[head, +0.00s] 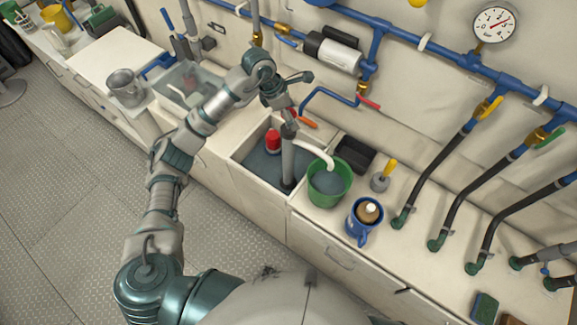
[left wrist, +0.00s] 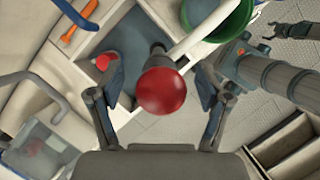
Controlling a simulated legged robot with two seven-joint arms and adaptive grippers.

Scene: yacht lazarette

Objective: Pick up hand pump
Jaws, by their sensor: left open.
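The hand pump (head: 288,160) is a grey upright tube standing in the sink basin, with a white curved spout reaching over the green bucket. Its round red knob (left wrist: 162,92) shows large in the left wrist view, between my left gripper's fingers and apart from both. My left gripper (head: 289,101) is above the pump's top in the head view and largely covers it. It is open in the left wrist view (left wrist: 162,85). My right gripper (left wrist: 275,31) shows small at the top right of the left wrist view; its jaws are too small to judge.
The basin (head: 254,178) also holds a red object (head: 273,141). An orange-handled tool (head: 308,123) lies behind it. The green bucket (head: 341,192), a blue mug (head: 354,221) and a black tray (head: 355,153) stand to the right. Blue pipes (head: 440,53) run along the wall.

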